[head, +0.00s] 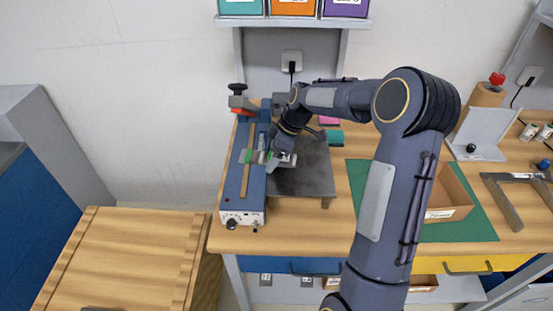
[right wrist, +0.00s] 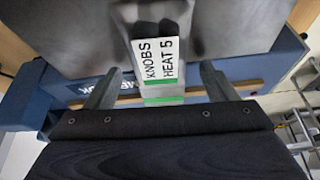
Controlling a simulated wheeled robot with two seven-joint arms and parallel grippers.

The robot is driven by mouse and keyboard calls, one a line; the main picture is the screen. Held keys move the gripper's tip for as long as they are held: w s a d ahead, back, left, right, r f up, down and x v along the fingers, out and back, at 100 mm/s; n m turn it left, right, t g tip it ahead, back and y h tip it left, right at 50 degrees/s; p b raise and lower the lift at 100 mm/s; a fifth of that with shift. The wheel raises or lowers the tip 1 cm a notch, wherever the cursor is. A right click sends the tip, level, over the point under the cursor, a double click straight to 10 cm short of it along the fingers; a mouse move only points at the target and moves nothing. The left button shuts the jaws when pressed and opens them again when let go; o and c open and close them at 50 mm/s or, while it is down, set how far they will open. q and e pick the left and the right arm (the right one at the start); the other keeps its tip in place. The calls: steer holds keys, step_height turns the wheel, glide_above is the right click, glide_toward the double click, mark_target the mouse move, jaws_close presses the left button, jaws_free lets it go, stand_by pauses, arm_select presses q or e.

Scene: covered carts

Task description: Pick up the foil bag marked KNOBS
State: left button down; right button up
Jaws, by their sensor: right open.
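The foil bag marked KNOBS (right wrist: 188,28) shows in the right wrist view as a silvery shape with a white label reading "KNOBS HEAT 5" and a green stripe. In the head view a small part of the bag (head: 286,157) shows at the left edge of the dark plate (head: 305,180), mostly hidden by my right arm. My right gripper (head: 272,159) is open beside the blue sealer (head: 235,185). In the wrist view its fingers (right wrist: 158,76) stand apart, one on each side of the label. Whether they touch the bag cannot be told. My left gripper is not in view.
The long blue sealer lies left of the plate. A cardboard box (head: 449,198) stands on a green mat (head: 468,228) at right, partly behind my arm. A metal square (head: 502,203) lies farther right. A lower wooden cart (head: 125,260) stands at left.

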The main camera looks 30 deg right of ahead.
steer(key=shift+f, duration=0.2)
steer(key=c, duration=1.1)
steer(key=shift+r, duration=0.1)
